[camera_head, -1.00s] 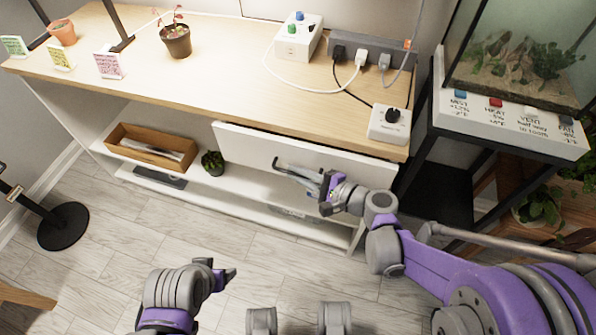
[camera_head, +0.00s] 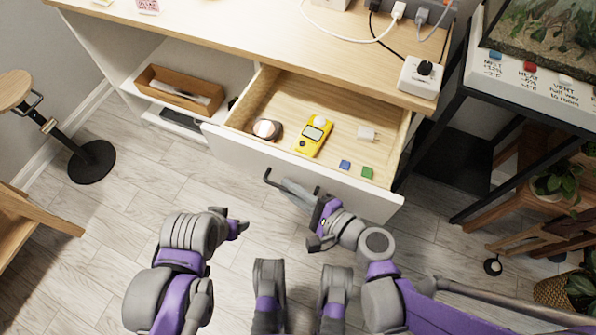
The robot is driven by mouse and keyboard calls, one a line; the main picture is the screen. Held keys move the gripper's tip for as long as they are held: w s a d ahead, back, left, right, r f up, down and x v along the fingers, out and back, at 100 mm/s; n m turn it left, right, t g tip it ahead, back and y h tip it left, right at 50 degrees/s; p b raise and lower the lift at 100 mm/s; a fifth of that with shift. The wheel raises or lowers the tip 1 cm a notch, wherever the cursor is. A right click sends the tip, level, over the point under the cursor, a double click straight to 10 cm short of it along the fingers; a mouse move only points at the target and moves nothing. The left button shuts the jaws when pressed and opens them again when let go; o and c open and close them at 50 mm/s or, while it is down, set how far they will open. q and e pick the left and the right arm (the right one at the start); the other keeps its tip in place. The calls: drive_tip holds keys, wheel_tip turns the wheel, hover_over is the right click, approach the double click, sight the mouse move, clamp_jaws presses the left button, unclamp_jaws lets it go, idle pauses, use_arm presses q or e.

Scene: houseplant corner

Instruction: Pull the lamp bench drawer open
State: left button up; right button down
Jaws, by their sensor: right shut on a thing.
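The lamp bench drawer (camera_head: 232,142) stands well open, pulled out toward me from under the wooden bench top (camera_head: 300,45). Its front is white, with a dark bar handle (camera_head: 268,178) on it. My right gripper (camera_head: 304,197) is at the drawer front, shut on the handle and hiding part of it. Inside the drawer lie a yellow meter (camera_head: 313,136), a round dark-rimmed item (camera_head: 267,129), a white plug-like piece (camera_head: 367,133), a blue block (camera_head: 344,165) and a green block (camera_head: 367,173). My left gripper (camera_head: 236,229) is apart from the drawer; its jaw opening is unclear.
A wooden box (camera_head: 178,92) sits on the shelf left of the drawer. A stool (camera_head: 90,161) stands at left. A black stand (camera_head: 456,150) with a terrarium (camera_head: 545,30) and a plant (camera_head: 556,183) are at right. The floor before the drawer is clear.

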drive_tip(key=shift+s+a, duration=0.2)
drive_tip(key=shift+s, duration=0.35)
drive_tip(key=c, duration=1.2)
unclamp_jaws()
